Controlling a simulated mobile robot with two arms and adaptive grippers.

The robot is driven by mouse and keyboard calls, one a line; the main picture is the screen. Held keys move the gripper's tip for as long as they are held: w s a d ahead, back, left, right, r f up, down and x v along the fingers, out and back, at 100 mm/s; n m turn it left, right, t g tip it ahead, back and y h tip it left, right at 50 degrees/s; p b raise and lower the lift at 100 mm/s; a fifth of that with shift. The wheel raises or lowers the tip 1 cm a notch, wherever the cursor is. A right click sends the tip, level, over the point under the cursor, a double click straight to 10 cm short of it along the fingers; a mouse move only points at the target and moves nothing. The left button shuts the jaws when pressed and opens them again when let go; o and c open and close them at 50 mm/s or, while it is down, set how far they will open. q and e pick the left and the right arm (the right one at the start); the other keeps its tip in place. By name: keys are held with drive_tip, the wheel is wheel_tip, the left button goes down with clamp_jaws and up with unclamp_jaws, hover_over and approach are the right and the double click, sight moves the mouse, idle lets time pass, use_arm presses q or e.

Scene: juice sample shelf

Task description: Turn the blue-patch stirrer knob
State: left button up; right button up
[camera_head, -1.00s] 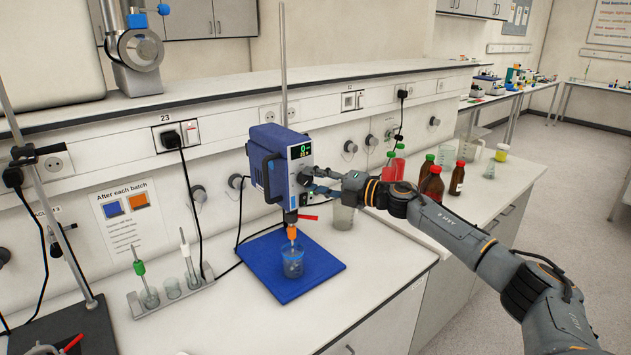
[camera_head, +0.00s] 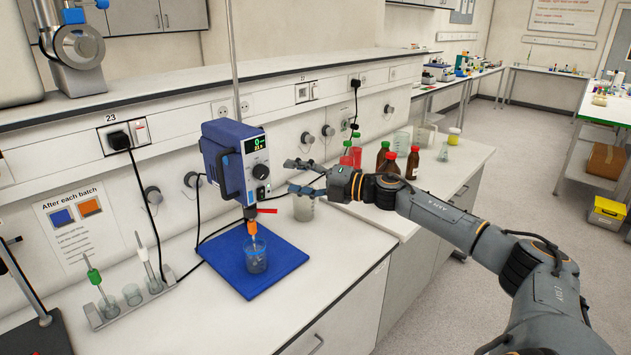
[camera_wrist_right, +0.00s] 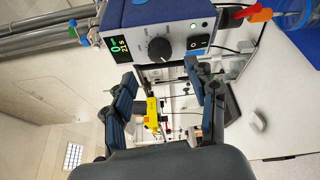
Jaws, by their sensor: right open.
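The blue stirrer (camera_head: 222,160) stands over a blue mat (camera_head: 287,258), with its lit display, which reads 0 on top, and a dark round knob (camera_head: 260,171) on its front. The knob also shows in the right wrist view (camera_wrist_right: 159,49), beside the display and a black switch. An orange-topped shaft (camera_head: 251,229) goes down into a beaker (camera_head: 256,262) on the mat. My right gripper (camera_head: 293,177) is open and empty, to the right of the knob and apart from it. In the wrist view its fingers (camera_wrist_right: 168,80) are spread below the knob. My left gripper is out of view.
Brown bottles (camera_head: 412,164) and red bottles stand farther right. A rack with probes (camera_head: 132,305) is at left, and a black cable runs behind the stirrer. The bench front right of the mat is clear.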

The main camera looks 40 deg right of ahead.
drive_tip(key=shift+v, duration=2.5)
